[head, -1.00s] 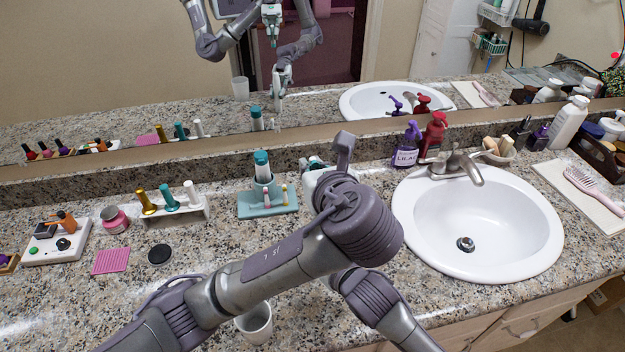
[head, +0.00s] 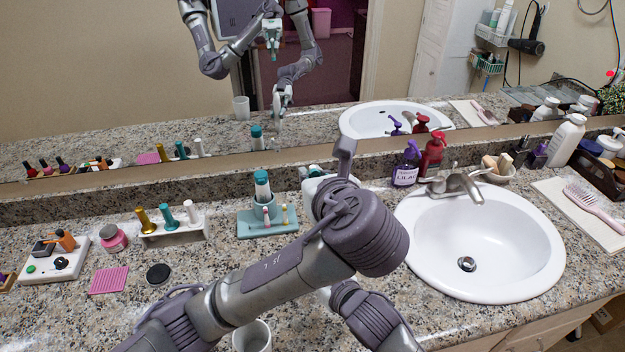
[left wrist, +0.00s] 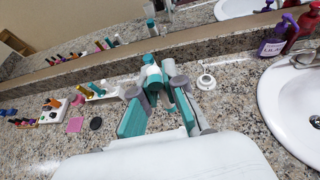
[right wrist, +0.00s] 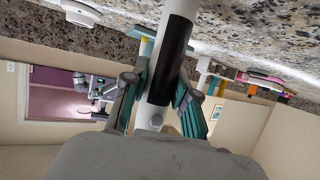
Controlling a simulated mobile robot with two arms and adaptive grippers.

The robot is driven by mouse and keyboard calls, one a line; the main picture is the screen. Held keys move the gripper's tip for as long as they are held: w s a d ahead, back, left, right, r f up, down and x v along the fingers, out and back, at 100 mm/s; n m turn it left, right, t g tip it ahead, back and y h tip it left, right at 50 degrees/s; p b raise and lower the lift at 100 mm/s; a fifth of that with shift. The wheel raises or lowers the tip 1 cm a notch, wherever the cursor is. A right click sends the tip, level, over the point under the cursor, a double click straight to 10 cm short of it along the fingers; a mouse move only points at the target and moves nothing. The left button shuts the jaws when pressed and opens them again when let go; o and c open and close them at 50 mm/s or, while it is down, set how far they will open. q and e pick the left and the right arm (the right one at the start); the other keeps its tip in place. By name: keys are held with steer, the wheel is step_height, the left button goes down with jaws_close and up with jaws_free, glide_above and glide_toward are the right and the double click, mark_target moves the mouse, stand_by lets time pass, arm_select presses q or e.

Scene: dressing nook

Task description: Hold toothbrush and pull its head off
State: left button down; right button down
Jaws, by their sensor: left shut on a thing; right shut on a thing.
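In the right wrist view, the white toothbrush handle (right wrist: 179,18) with its black grip strip runs between the fingers of my right gripper (right wrist: 160,85), which is shut on it. My left gripper (left wrist: 157,88) shows in the left wrist view with its two grey and teal fingers converging. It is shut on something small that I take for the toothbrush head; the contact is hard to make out. In the head view my left arm hides most of both grippers and the toothbrush.
A teal holder (head: 268,228) with brushes and a teal-capped bottle stands before the mirror. A rack (head: 176,233) of small bottles is left of it. The sink (head: 490,235) and soap pumps (head: 406,168) are right. A white cup (head: 252,337) stands near the front.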

arm_select(q)
steer(key=shift+r, duration=1.2)
arm_select(e)
steer(key=c, duration=0.8)
jaws_free()
steer(key=shift+s, duration=0.1)
